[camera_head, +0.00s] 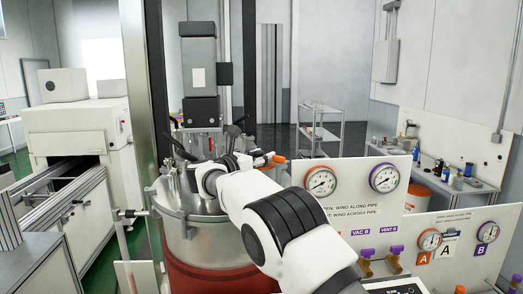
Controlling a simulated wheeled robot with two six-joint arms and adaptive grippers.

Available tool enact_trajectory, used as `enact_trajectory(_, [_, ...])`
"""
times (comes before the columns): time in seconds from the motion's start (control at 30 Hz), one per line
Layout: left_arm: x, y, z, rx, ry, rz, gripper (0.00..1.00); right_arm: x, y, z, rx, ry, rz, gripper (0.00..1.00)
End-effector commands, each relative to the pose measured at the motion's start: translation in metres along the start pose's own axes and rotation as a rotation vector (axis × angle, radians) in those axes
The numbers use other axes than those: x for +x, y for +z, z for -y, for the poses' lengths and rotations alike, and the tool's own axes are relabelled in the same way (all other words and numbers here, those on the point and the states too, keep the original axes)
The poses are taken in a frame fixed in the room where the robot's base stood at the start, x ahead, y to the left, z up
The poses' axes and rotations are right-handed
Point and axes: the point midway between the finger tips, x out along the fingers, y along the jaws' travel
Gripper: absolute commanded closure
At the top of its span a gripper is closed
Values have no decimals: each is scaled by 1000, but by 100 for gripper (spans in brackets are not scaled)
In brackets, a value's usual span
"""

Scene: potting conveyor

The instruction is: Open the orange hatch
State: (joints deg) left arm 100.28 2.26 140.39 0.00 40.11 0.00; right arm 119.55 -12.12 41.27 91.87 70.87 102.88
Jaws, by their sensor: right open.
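A steel vessel (192,240) with a domed lid and a red lower part stands in the middle. My right arm comes in from the bottom right and reaches over the vessel's lid. My right gripper (233,138) is dark, small and partly hidden behind its white wrist, above the lid; it is open. An orange handle-like part (277,158) shows just right of the wrist, near the lid's edge. I cannot tell whether it belongs to the orange hatch. The rest of the hatch is hidden or not distinguishable. My left gripper is not in view.
A white panel (345,210) with gauges stands right of the arm, with purple-handled valves (367,254) below it. A grey column unit (199,70) stands behind the vessel. A conveyor (45,180) lies left. A shelf cart (320,125) stands behind.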

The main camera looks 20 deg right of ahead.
Motion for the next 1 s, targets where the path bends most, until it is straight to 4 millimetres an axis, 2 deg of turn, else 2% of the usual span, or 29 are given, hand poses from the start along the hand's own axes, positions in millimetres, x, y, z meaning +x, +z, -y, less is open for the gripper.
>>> enact_trajectory(0.17, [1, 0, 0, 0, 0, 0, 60, -1, 0, -1, 0, 2, 2, 59])
enact_trajectory(0.2, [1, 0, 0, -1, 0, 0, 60, -1, 0, -1, 0, 2, 2, 66])
enact_trajectory(0.3, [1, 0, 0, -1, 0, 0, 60, -1, 0, -1, 1, 2, 2, 100])
enact_trajectory(1.0, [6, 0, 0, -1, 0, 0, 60, 2, 10, -3, 5, 2, 5, 100])
